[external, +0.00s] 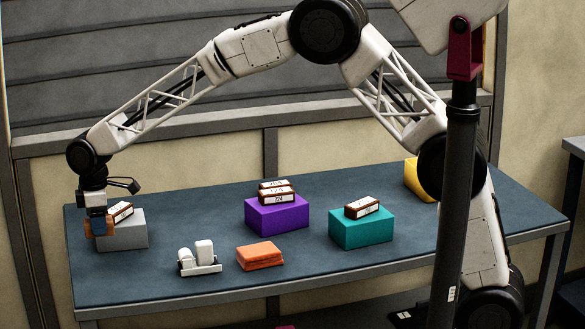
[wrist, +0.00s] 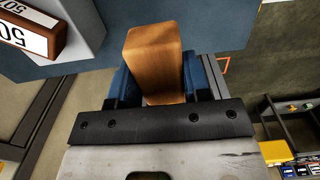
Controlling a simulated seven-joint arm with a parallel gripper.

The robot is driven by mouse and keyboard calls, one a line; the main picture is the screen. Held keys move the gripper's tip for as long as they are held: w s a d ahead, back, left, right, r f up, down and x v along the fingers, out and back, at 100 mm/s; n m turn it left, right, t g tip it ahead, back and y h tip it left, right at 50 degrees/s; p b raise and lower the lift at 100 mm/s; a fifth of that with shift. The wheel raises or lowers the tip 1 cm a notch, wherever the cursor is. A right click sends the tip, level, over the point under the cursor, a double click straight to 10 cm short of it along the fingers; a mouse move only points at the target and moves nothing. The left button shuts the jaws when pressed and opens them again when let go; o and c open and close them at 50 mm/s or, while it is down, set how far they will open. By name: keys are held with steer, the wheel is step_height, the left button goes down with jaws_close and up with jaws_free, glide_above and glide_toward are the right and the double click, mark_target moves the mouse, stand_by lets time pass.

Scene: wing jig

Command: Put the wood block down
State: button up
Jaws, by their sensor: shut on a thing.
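The wood block (wrist: 152,62) is a plain brown block held in my gripper (wrist: 160,95). In the wrist view the wood block stands out between the blue fingers, beside the grey block (wrist: 90,28). I cannot tell whether the wood block touches the tabletop or the grey block.
A labelled brown-and-white box (external: 121,211) lies on the grey block. On the dark blue table (external: 190,218) stand a purple block (external: 277,217) and a teal block (external: 361,232), both with labelled boxes on top. A white holder (external: 199,266) and an orange stack (external: 260,256) lie near the front.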

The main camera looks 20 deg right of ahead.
glide_above(106, 271)
steer(key=shift+w+a+f, duration=0.1)
steer(key=shift+w+f, duration=0.05)
steer(key=shift+f, duration=3)
steer(key=shift+f, duration=1.85)
steer(key=shift+f, duration=0.1)
steer(key=o, duration=0.9)
steer(key=shift+o, duration=0.2)
step_height(106, 271, up, 12)
steer(key=shift+r, duration=0.1)
